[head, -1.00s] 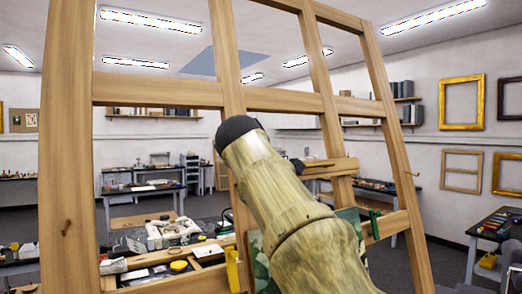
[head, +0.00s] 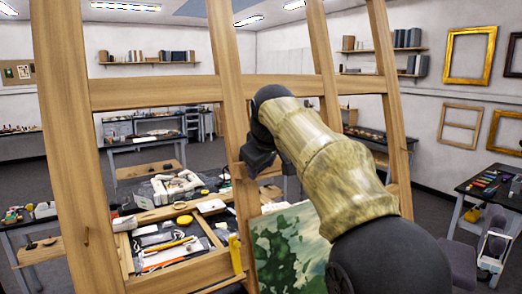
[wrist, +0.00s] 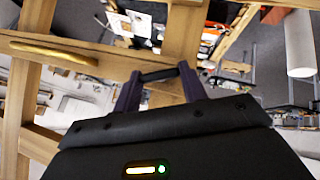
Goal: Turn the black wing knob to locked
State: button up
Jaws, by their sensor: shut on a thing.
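The black wing knob (wrist: 158,74) shows in the wrist view as a dark bar between my two fingertips, against a wooden beam of the easel (wrist: 100,62). My gripper (wrist: 161,76) has a purple finger at each end of the bar and is shut on it. In the head view my gripper (head: 258,158) is a dark shape at the easel's middle upright (head: 232,120). There the knob is hidden behind the gripper and arm. I cannot read any locked mark or tell the knob's exact turn.
A gold-coloured curved piece (wrist: 55,53) lies along the beam left of the gripper. A green and white painting (head: 290,250) stands low on the easel, beneath my arm. A cluttered workbench (head: 165,235) lies beyond the easel. A dark table (head: 490,195) stands at the right.

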jog(key=m+g+y, duration=0.1)
jog(key=m+g+y+p, duration=0.1)
jog(key=shift+w+d+m, duration=0.15)
jog(key=shift+d+m, duration=0.1)
jog(key=shift+m, duration=0.15)
dwell(0.3)
jog(key=o, duration=1)
jog(key=shift+r, duration=0.15)
jog(key=shift+d+v, duration=0.15)
jog(key=shift+v, duration=4.15)
jog(key=shift+d+v, duration=0.15)
jog(key=shift+v, duration=4.1)
